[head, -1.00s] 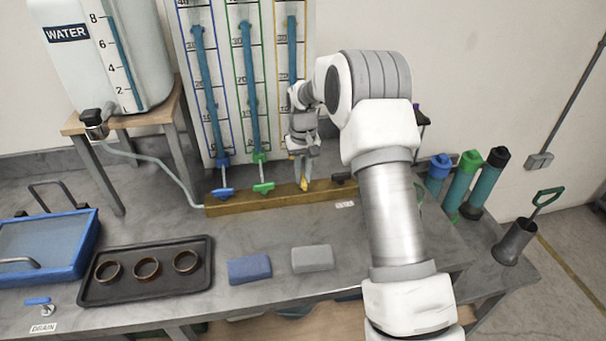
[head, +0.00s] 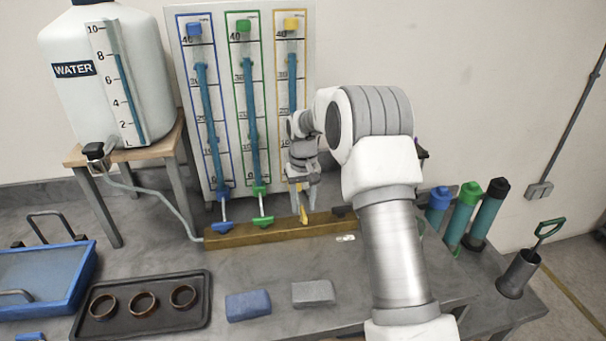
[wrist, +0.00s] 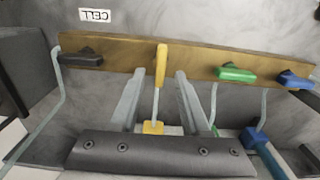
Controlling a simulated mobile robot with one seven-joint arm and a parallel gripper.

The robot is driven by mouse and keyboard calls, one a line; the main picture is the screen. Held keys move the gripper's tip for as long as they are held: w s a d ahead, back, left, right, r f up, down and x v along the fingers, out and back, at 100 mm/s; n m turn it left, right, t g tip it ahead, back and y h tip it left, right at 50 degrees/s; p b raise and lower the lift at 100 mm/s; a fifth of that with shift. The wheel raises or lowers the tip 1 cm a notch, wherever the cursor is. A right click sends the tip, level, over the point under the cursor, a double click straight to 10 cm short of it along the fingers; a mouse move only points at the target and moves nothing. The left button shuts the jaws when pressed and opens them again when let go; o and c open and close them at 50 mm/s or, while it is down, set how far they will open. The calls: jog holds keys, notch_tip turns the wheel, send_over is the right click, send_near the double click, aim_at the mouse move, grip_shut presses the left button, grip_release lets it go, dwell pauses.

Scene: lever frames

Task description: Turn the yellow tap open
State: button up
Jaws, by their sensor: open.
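The yellow tap (head: 304,214) sits on the wooden block (head: 260,233) below the yellow-framed tube. In the wrist view, its yellow handle (wrist: 160,64) stands upright in the picture, in line with its thin pipe, while the green handle (wrist: 236,74) and blue handle (wrist: 296,81) lie crosswise. My gripper (head: 303,198) is just above the yellow tap. In the wrist view, my gripper (wrist: 161,74) is open, with a finger on either side of the lower end of the handle and visible gaps. Contact does not show.
A black handle (wrist: 82,58) lies on the other side of the yellow one in the wrist view. The gauge board (head: 305,70) stands behind. Blue and grey sponges (head: 248,305) and a dark tray (head: 95,326) lie in front. Capped cylinders (head: 462,215) stand at right.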

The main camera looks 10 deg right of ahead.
aim_at(303, 211)
notch_tip(303, 211, up, 16)
jog(key=shift+f+p, duration=0.25)
jog(key=shift+p, duration=0.15)
jog(key=s+r+t, duration=0.2)
jog(key=s+r, duration=0.4)
jog(key=s, duration=0.3)
jog(key=s+r+t, duration=0.1)
jog(key=s+r, duration=0.4)
jog(key=s, duration=0.5)
jog(key=s+f+t, duration=0.1)
jog(key=s+f, duration=0.1)
jog(key=s, duration=0.6)
jog(key=s+f+t, duration=0.1)
jog(key=s+f, duration=0.2)
jog(key=s, duration=0.6)
jog(key=shift+s+t, duration=0.15)
jog(key=shift+t, duration=0.15)
